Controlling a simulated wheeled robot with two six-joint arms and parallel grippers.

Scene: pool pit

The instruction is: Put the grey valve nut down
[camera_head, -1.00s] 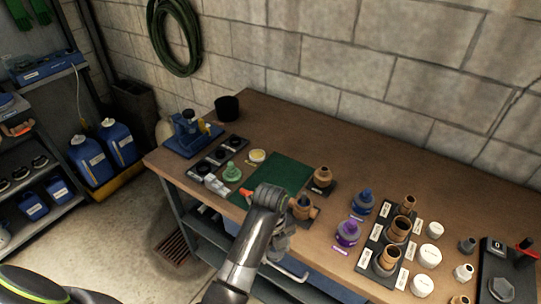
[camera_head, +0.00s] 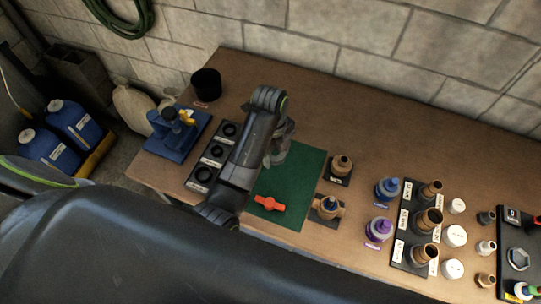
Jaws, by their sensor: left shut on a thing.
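My left gripper (camera_head: 279,148) is over the far left part of the green mat (camera_head: 304,178) on the wooden bench. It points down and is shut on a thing. The grey valve nut is hard to make out, as the gripper is grey too and my arm covers part of the spot. I cannot tell whether it touches the mat. An orange-red valve handle (camera_head: 269,203) lies on the mat's near part. A brass valve body (camera_head: 328,207) stands on a dark pad at the mat's right edge. My right gripper is not in view.
Behind it a brass fitting (camera_head: 341,165) stands on a pad. Blue (camera_head: 387,189) and purple (camera_head: 378,230) bottles and a black rack (camera_head: 405,230) of brass fittings are to the right. A blue vise (camera_head: 176,128) and black cup (camera_head: 206,85) are left. The mat's middle is clear.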

